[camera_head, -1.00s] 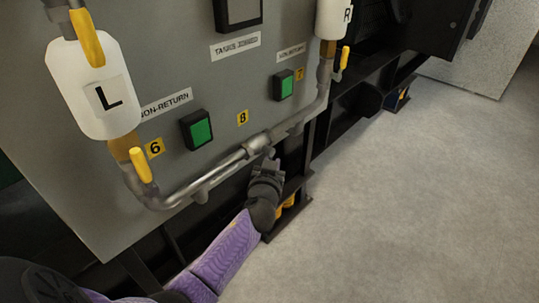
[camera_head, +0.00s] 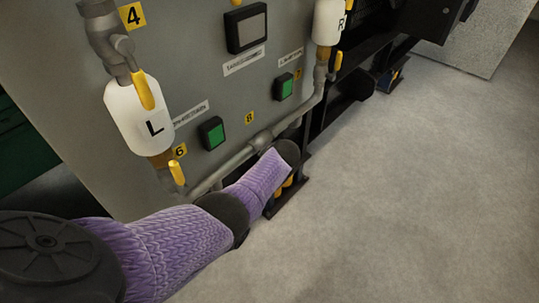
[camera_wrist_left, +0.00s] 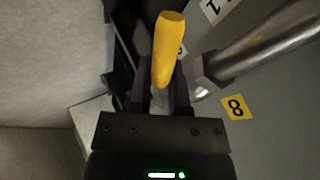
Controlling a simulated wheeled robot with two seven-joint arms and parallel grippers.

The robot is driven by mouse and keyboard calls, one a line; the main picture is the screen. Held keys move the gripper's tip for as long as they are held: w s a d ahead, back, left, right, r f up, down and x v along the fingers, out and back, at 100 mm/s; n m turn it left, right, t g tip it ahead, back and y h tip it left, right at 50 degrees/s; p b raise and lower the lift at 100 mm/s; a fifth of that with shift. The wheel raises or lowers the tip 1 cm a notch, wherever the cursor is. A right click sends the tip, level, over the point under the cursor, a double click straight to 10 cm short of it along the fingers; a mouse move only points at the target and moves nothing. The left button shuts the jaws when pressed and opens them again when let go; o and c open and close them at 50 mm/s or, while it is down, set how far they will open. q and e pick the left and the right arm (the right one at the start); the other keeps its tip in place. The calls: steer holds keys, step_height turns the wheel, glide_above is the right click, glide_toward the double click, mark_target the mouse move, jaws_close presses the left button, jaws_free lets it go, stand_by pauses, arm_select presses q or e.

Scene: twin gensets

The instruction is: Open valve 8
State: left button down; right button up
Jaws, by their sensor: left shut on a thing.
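The number 8 label (camera_head: 249,118) is on the grey panel above the cross pipe, and valve 8's body (camera_head: 261,140) sits in that pipe. In the left wrist view the 8 label (camera_wrist_left: 236,107) is right of my left gripper (camera_wrist_left: 166,88). The valve's yellow handle (camera_wrist_left: 167,48) stands between its fingers, which are shut on it. In the head view my left forearm crosses in front of the pipe, and the gripper and handle are hidden behind it. My right gripper is not in view.
A white filter marked L (camera_head: 139,115) and one marked R (camera_head: 328,22) join the pipe ends. Yellow handles sit by labels 6 (camera_head: 180,151) and 7. Green buttons (camera_head: 212,133) are on the panel. The floor (camera_head: 410,190) at right is clear.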

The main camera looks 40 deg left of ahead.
arm_select(q)
steer(key=g, duration=0.1)
steer(key=m+g+b, duration=0.1)
steer(key=shift+r+g, duration=0.25)
steer(key=shift+g, duration=0.05)
steer(key=shift+s+r+g+b, duration=0.1)
steer(key=shift+r+g+b, duration=0.15)
steer(key=shift+g+b, duration=0.35)
steer(key=shift+r, duration=0.1)
steer(key=c, duration=0.6)
jaws_free()
